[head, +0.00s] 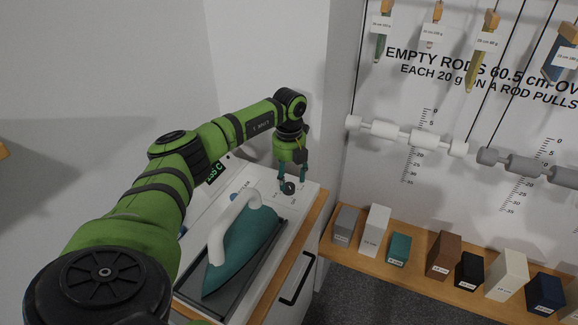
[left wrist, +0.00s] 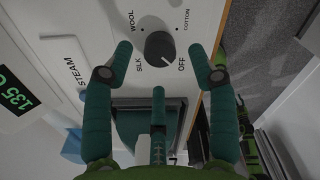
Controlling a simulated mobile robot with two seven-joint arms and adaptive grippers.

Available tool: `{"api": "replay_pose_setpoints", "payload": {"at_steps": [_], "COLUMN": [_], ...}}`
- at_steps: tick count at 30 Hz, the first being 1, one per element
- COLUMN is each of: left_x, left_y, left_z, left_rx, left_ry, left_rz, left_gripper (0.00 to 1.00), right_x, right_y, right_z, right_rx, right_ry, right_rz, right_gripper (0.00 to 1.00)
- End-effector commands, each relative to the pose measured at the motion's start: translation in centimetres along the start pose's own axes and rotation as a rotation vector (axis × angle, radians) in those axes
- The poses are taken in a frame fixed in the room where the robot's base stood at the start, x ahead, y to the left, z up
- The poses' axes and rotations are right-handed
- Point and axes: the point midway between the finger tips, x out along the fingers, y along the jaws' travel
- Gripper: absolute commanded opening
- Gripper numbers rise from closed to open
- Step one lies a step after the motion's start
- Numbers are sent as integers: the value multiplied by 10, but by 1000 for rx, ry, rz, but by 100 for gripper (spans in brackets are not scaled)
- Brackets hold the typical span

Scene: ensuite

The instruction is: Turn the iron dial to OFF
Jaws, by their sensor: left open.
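The iron dial (head: 289,188) is a round black knob on the white panel behind the iron. In the left wrist view the dial (left wrist: 160,47) has SILK, WOOL, COTTON and OFF printed around it. My left gripper (head: 292,183) is over the dial, pointing down. In the left wrist view its open fingers (left wrist: 161,60) spread around the dial, with gaps to it on both sides.
The teal iron (head: 238,252) with its white handle lies on a dark tray in front of the dial. A 135 C display (left wrist: 16,97) stands at the left. A wooden shelf (head: 420,262) with several blocks and hanging rods are to the right.

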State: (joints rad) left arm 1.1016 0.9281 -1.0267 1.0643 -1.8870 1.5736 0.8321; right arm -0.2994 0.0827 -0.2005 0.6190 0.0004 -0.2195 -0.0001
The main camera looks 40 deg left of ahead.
Motion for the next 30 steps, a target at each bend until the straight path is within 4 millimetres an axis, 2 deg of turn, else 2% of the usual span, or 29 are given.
{"api": "replay_pose_setpoints", "payload": {"at_steps": [1, 6, 12, 18, 30], "left_x": [-13, -50, -80, -91, -91], "left_y": [-1, -1, -1, 0, 0], "left_z": [1, 1, 0, 0, 0], "left_rx": [0, 0, 0, 0, 0], "left_ry": [-4, -3, 0, 2, 2], "left_rz": [-4, -4, -2, 0, 0], "left_gripper": [58, 58, 58, 58, 58], "right_x": [0, 0, 0, 0, 0], "right_y": [-1, -1, -2, -2, -2], "right_z": [0, 0, 0, 0, 0], "right_rx": [0, 1, 1, 1, 1], "right_ry": [0, 0, 0, 0, 0], "right_rz": [-1, -2, -2, -2, -2], "right_gripper": [40, 40, 40, 40, 40]}}
